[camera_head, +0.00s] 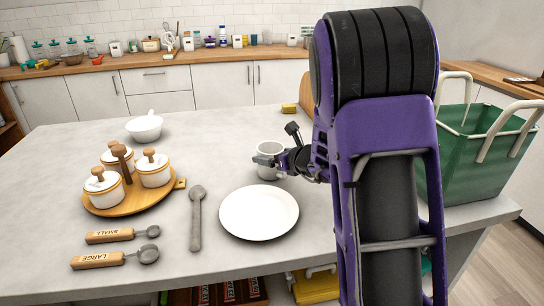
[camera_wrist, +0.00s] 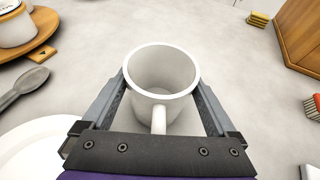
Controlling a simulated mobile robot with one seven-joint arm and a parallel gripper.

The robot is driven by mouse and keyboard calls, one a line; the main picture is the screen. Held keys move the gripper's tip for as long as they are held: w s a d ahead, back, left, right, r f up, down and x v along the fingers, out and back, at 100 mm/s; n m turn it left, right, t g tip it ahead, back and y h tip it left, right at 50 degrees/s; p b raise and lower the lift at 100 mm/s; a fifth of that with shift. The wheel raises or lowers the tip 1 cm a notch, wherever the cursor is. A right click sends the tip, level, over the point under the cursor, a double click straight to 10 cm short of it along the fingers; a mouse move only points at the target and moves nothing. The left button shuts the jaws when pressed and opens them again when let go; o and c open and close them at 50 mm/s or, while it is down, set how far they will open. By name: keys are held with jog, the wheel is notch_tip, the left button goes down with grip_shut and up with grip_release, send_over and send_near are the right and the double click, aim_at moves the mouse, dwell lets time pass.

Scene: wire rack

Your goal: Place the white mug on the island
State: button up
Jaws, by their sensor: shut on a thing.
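The white mug (camera_head: 268,154) is upright at the island (camera_head: 60,160), beyond the white plate (camera_head: 259,213). My gripper (camera_head: 270,162) is shut on the mug from its right in the head view. In the wrist view, the mug (camera_wrist: 161,75) sits between the two fingers, its open top facing the camera and its handle pointing back to the gripper's palm. The mug looks empty. I cannot tell whether its base touches the island top. My arm hides part of the island's right side.
A round wooden tray (camera_head: 160,195) with lidded white jars is at left, near a grey spoon (camera_head: 196,218) and measuring scoops (camera_head: 110,258). A white bowl (camera_head: 144,128) stands behind. A green basket (camera_head: 480,150) is at right. Bare counter lies behind the mug.

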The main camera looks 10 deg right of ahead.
jog(key=o, duration=1.3)
jog(key=shift+f, duration=0.1)
jog(key=shift+s+d+r, duration=0.1)
jog(key=shift+s+r, duration=0.1)
jog(key=shift+r, duration=0.1)
jog(key=p+v, duration=0.1)
jog(key=v, duration=1)
jog(key=shift+s+d, duration=0.1)
jog(key=shift+s, duration=0.1)
